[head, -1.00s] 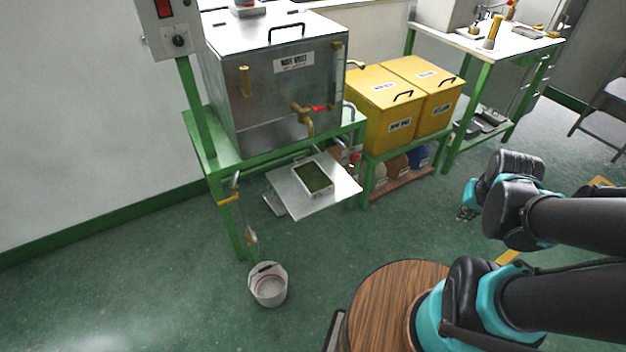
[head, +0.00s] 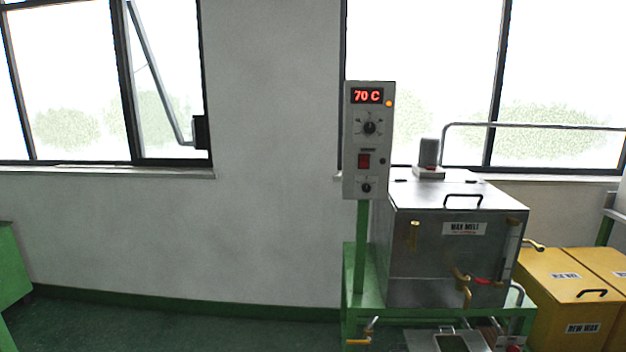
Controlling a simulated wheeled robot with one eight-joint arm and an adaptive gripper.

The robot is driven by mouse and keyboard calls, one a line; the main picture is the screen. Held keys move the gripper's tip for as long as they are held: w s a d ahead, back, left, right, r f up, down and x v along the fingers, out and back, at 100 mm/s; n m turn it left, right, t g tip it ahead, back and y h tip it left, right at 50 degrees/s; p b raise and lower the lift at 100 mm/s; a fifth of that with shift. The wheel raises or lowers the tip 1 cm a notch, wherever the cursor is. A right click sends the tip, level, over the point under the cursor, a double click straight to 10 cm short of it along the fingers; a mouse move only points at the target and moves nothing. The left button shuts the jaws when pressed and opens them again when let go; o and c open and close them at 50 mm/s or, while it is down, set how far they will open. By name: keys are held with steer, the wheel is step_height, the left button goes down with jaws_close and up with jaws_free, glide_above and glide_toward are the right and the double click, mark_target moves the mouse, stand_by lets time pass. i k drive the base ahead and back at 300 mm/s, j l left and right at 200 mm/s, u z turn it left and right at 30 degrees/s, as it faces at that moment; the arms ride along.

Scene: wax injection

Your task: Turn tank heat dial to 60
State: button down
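The tank control box (head: 353,147) is a pale panel on a green post at the left front of the steel wax melt tank (head: 440,255). Its red display (head: 367,96) reads 70 C, with a lit orange lamp (head: 389,103) beside it. A black dial (head: 370,128) sits below the display. A red switch (head: 364,161) and a second, smaller black dial (head: 366,187) are lower down. The dials' markings are too small to read. My gripper is not in view.
The tank stands on a green frame (head: 352,290). Yellow bins (head: 545,300), one labelled new wax, stand to its right. A tray (head: 452,343) is below the tap. The floor at left (head: 200,325) is clear before the wall.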

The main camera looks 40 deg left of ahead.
mark_target(369, 127)
steer(key=u, duration=1.2)
